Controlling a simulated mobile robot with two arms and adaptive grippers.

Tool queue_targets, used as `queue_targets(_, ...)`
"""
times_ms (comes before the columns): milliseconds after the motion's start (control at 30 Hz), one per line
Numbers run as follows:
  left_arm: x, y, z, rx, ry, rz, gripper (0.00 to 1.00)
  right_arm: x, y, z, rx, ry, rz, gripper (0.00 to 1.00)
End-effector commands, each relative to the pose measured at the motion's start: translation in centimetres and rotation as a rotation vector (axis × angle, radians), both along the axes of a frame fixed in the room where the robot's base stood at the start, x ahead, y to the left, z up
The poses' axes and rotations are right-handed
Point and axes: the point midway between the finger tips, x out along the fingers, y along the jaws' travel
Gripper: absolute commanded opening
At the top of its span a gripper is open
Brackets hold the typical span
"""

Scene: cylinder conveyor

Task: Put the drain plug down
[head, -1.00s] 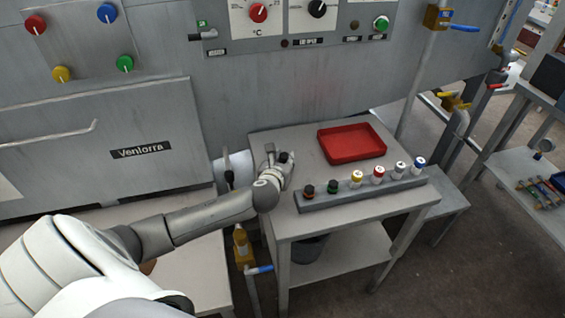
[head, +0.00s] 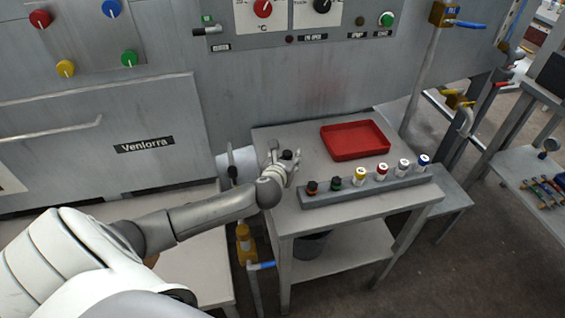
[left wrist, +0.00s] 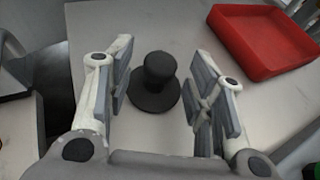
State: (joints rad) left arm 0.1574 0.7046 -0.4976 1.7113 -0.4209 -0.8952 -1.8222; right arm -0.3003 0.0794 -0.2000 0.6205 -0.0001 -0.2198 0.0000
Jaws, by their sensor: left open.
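The drain plug (left wrist: 155,86) is black, with a round knob on a wide disc. In the left wrist view it stands upright on the table top (left wrist: 150,28), between the two fingers of my left gripper (left wrist: 160,92). The fingers are open and a gap shows on each side of the plug. In the head view my left gripper (head: 283,167) is over the left part of the table, and the plug's dark knob (head: 287,155) shows at its fingers. My right gripper is not in view.
A red tray (head: 354,140) lies at the table's back. A grey rack (head: 365,187) with several colour-capped vials runs along the front edge. A yellow valve with a blue handle (head: 262,265) is below left of the table. Clear table top lies between tray and gripper.

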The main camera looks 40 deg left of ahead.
Motion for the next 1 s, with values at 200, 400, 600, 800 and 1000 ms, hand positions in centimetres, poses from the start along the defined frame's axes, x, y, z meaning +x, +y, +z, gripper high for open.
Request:
queue_targets(200,-2.3,-0.9,0.9,0.002,0.002,-0.002,0.48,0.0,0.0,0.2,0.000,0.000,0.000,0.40)
queue_targets(400,-5.4,-2.2,2.3,0.000,0.002,-0.004,0.48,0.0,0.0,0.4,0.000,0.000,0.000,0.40)
queue_targets(600,-8.2,-3.4,3.5,0.001,0.002,-0.002,0.48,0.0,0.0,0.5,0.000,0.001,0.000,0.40)
queue_targets(800,-9.8,-4.0,4.3,0.001,0.002,-0.002,0.48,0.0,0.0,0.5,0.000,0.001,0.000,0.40)
queue_targets(1000,-10.2,-4.2,4.5,0.001,0.001,0.001,0.48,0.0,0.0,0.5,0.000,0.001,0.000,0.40)
